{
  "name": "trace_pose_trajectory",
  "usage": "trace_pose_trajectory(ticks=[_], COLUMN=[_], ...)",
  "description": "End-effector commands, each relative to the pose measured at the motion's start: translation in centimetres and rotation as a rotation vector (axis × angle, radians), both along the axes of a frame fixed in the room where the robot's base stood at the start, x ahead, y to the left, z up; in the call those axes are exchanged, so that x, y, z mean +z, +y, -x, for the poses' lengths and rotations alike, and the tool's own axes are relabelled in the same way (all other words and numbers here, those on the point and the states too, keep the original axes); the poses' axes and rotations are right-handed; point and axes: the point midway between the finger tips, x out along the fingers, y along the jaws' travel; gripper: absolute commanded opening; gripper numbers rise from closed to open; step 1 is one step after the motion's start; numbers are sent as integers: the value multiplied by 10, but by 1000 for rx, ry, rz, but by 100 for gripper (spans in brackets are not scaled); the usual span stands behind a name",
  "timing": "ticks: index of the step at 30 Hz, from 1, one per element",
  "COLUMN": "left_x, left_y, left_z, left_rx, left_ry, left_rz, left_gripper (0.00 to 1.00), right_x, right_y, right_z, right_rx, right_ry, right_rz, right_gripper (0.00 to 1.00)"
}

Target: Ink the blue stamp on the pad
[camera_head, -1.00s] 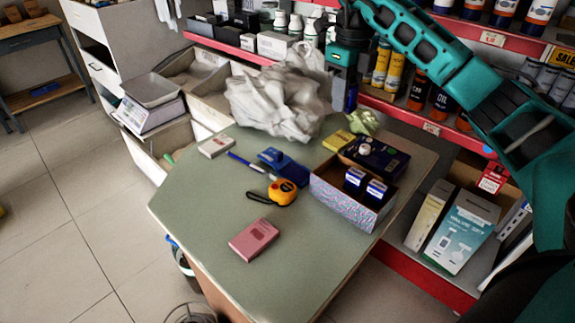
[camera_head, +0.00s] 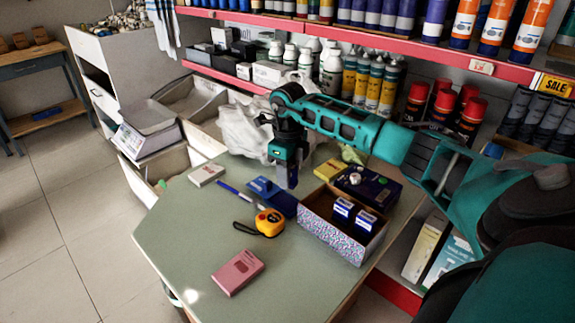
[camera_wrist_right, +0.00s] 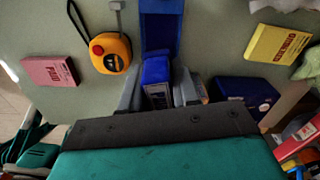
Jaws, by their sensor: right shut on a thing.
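My right gripper (camera_head: 288,180) hangs over the table (camera_head: 190,232), just above the far side of the blue ink pad (camera_head: 284,204). The pad lies open, with its lid (camera_head: 261,187) to the left; its blue surface also shows at the top of the right wrist view (camera_wrist_right: 160,28). The right gripper is shut on the blue stamp (camera_wrist_right: 156,73), which has a white label on its side. In the head view the fingers mostly hide the stamp. Whether the stamp touches the pad cannot be told. My left gripper is not in view.
A yellow-orange tape measure (camera_head: 268,223), a blue pen (camera_head: 228,187) and a patterned open box (camera_head: 332,240) with small blue-and-white packs surround the pad. A pink box (camera_head: 238,272) lies nearer. Dark blue (camera_head: 368,187) and yellow (camera_head: 330,169) boxes are at right. The table's left front is clear.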

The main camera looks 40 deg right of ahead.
Motion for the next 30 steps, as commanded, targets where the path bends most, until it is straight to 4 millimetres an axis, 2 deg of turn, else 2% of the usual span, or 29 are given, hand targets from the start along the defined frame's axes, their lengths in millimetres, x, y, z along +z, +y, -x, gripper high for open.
trace_pose_trajectory(ticks=[16, 30], left_x=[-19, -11], left_y=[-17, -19], left_z=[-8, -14], left_rx=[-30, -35], left_ry=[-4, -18], left_rz=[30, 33], left_gripper=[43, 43], right_x=[-51, -54], right_y=[0, 0], right_z=[0, 0], right_rx=[-1, -1], right_ry=[0, -1], right_rz=[0, 0], right_gripper=[0, 0])
